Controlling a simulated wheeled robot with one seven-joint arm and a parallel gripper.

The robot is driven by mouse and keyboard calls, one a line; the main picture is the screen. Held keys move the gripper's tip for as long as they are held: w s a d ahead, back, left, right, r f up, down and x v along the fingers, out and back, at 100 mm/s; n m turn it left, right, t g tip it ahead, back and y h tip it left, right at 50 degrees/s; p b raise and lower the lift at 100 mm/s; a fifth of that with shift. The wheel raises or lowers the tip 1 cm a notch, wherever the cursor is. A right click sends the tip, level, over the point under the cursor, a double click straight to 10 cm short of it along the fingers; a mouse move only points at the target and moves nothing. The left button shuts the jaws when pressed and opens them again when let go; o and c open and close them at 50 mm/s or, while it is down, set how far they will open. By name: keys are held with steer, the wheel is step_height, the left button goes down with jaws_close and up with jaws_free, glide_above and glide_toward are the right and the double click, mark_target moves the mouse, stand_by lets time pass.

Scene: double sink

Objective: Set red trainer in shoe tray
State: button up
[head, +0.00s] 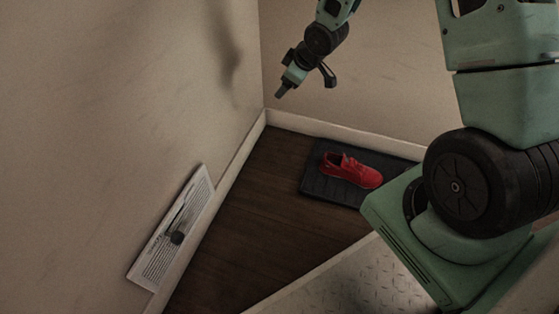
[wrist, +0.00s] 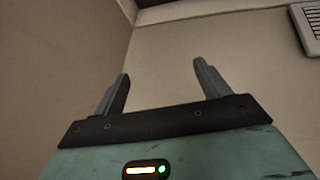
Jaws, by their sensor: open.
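The red trainer (head: 352,170) lies on the black shoe tray (head: 319,186), on the dark floor by the back wall in the head view. Part of the tray's right side is hidden behind my arm's base. My gripper (head: 304,91) is raised in the air near the room corner, above and to the left of the trainer and clear of it. In the wrist view my gripper (wrist: 158,88) has its two fingers wide apart with nothing between them. Neither the trainer nor the tray shows in the wrist view.
Pale baseboards (head: 310,127) edge the floor. The dark wooden floor (head: 243,222) left of the tray is bare.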

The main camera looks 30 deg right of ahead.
steer(key=s+a+r+g, duration=0.1)
steer(key=s+a+r, duration=0.25)
steer(key=a, duration=0.25)
steer(key=s+a+r+g, duration=0.1)
steer(key=s+a+r, duration=0.25)
steer(key=a, duration=0.25)
steer(key=s+a+r+g, duration=0.1)
steer(key=s+a+r, duration=0.1)
steer(key=s, duration=0.7)
steer(key=s+a+r+g, duration=0.2)
steer(key=s+a, duration=0.2)
steer(key=s, duration=0.5)
steer(key=s+a+r+g, duration=0.1)
steer(key=s+a, duration=0.3)
steer(key=s, duration=0.5)
steer(key=shift+r+h, duration=0.4)
steer(key=shift+r, duration=0.35)
steer(key=shift+a, duration=0.1)
